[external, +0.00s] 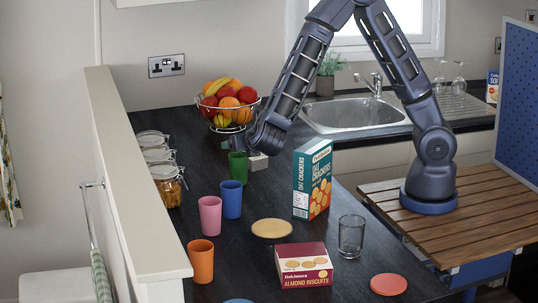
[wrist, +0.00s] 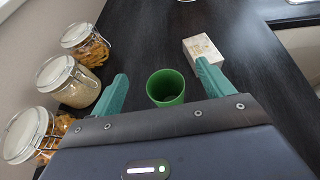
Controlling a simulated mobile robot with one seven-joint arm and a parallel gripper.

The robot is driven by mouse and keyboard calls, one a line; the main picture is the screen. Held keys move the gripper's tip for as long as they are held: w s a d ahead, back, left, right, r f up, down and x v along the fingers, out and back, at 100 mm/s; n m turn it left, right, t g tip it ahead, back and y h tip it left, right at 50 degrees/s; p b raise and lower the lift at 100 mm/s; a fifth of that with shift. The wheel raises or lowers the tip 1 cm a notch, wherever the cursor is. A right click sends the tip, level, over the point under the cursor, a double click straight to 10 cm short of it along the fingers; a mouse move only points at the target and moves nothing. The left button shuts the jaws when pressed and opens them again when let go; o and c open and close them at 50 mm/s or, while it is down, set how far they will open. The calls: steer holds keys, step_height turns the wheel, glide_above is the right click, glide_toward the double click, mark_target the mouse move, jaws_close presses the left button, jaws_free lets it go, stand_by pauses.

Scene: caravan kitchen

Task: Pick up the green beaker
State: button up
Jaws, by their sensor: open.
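The green beaker (external: 238,167) stands upright on the dark worktop behind the blue beaker (external: 231,199). In the wrist view the green beaker (wrist: 166,87) stands between and a little below the tips of my gripper (wrist: 160,74), with its open top toward the camera. My gripper is open, with a teal finger on either side of the beaker and clear gaps to it.
A small pale box (wrist: 203,50) lies close by the right finger. Jars (wrist: 72,82) stand left of the left finger. A fruit basket (external: 230,105) is behind. A pink beaker (external: 210,215), an orange beaker (external: 200,261) and a cracker box (external: 312,180) stand nearer the front.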

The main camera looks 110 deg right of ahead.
mark_target(239, 169)
step_height(239, 169, down, 5)
steer(key=shift+r, duration=0.1)
steer(key=shift+x, duration=2.5)
steer(key=shift+c, duration=0.2)
steer(key=c, duration=1)
